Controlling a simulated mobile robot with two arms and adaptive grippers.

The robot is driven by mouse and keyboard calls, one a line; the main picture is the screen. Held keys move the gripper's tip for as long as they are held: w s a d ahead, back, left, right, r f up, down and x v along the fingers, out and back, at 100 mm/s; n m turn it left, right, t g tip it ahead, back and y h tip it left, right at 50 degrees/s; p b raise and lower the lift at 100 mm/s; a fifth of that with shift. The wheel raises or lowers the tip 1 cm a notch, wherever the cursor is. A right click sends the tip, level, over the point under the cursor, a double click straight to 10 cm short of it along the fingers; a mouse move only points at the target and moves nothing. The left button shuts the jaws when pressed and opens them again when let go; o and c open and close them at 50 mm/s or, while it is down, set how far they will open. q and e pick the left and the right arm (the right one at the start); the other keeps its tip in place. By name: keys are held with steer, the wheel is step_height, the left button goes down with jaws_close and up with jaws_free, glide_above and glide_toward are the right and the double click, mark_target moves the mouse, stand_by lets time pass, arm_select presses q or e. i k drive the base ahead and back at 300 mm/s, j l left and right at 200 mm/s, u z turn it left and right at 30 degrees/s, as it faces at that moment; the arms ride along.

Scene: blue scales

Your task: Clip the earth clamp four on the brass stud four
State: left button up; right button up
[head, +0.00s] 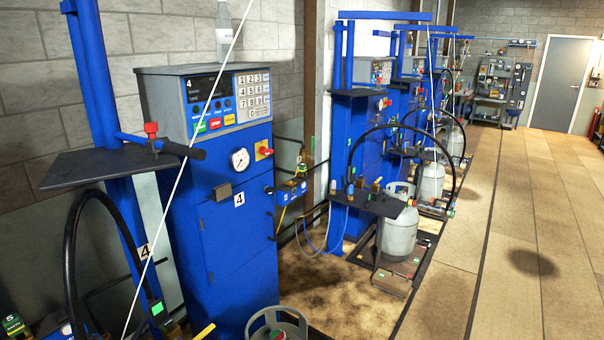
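A blue scale cabinet marked 4 (232,235) stands left of centre, with a grey display head (215,100) on top. On its right side is a small blue box (292,190) with a small yellow-green fitting (301,171) on it. A yellow cable (281,221) and a blue hose hang below the box. I cannot tell whether any of these small parts is earth clamp four or brass stud four; both are too small or hidden to make out. Neither of my grippers is in view.
A grey cylinder top (277,324) shows at the bottom edge before the cabinet. A dark shelf (108,165) juts out at left. A thin white line crosses the cabinet. More blue scales with grey cylinders (400,233) stand behind. The floor (540,220) at right is clear.

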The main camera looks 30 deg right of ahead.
mark_target(302, 170)
steer(key=l+u, duration=0.25)
steer(key=l, duration=0.7)
steer(key=l+u, duration=0.25)
steer(key=l, duration=0.75)
steer(key=l+u, duration=0.25)
steer(key=l, duration=0.75)
steer(key=l+u, duration=0.25)
steer(key=l, duration=0.45)
steer(key=l+u, duration=0.2)
steer(key=l, duration=0.5)
steer(key=l+u, duration=0.25)
steer(key=l, duration=0.4)
steer(key=k+l+u, duration=0.1)
steer(key=l+u, duration=0.15)
steer(key=l, duration=0.45)
steer(key=i+l+u, duration=0.1)
steer(key=l, duration=0.5)
steer(key=l+u, duration=0.1)
steer(key=l, duration=0.5)
